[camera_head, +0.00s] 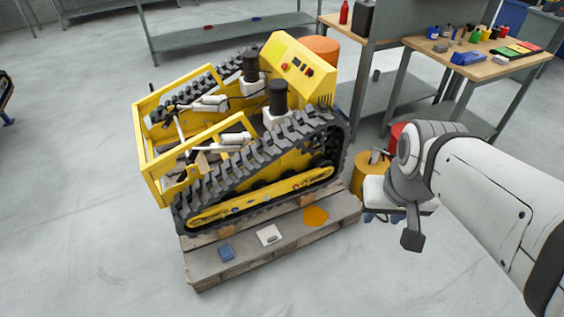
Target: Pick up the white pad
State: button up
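The white pad (269,235) is a small flat light square with a darker mark on it. It lies on the front boards of the wooden pallet (236,267), in front of the yellow tracked carrier (262,180). A blue cloth-like piece (226,253) lies to its left and an orange flat patch (315,216) to its right. My white and grey arm comes in from the right. The dark end of my gripper (412,240) hangs right of the pallet, well apart from the pad. I cannot make out its fingers clearly, and nothing is visibly held.
A workbench (470,65) with tools and small bottles stands at the back right. A yellow drum (369,178) stands behind my arm's end. A grey shelf (235,32) stands at the back. The floor in front and at left is clear.

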aim_at(270, 235)
jog(key=u, duration=0.05)
jog(key=i, duration=1)
jog(key=z, duration=0.05)
